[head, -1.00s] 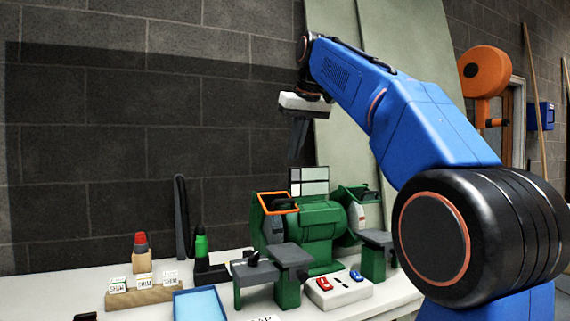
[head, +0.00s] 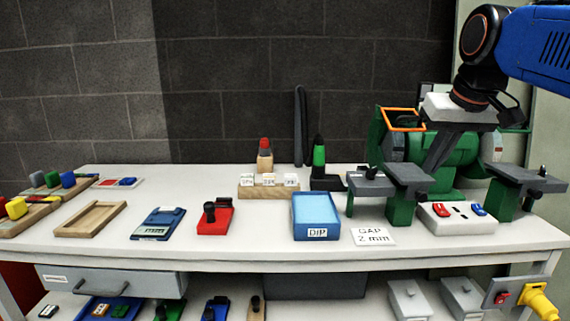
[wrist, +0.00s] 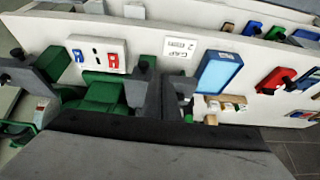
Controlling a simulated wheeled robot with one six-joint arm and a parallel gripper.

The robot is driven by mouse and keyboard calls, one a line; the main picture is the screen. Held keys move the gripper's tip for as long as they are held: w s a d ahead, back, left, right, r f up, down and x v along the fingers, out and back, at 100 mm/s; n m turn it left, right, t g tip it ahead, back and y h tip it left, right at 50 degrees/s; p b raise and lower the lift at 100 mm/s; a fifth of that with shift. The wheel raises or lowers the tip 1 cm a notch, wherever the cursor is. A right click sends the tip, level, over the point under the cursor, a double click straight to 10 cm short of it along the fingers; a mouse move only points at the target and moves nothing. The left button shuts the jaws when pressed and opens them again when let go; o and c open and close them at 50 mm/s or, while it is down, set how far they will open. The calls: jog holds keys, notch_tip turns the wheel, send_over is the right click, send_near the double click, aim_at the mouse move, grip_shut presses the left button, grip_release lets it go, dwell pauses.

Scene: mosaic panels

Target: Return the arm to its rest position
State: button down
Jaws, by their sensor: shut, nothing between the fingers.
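My blue arm (head: 540,45) reaches in from the upper right in the head view. My gripper (head: 432,165) hangs below its white mount, fingers pointing down, shut and empty. In the picture it overlaps the green bench grinder (head: 460,160), and I cannot tell the gap between them. In the wrist view the dark grey gripper body fills the lower middle, and the green grinder (wrist: 97,110) shows beyond it.
The white bench (head: 270,235) holds a blue DIP tray (head: 318,213), a red block tool (head: 214,221), a blue scale (head: 158,224) and a switch box (head: 445,222). A green-and-black bottle (head: 319,158) stands left of the grinder. The bench's front middle is open.

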jog(key=s+a+f, duration=0.1)
jog(key=s+f, duration=0.7)
jog(key=f, duration=0.6)
jog(key=s+f, duration=0.9)
jog(key=f, duration=0.5)
jog(key=shift+a+f, duration=0.2)
jog(key=shift+a, duration=0.2)
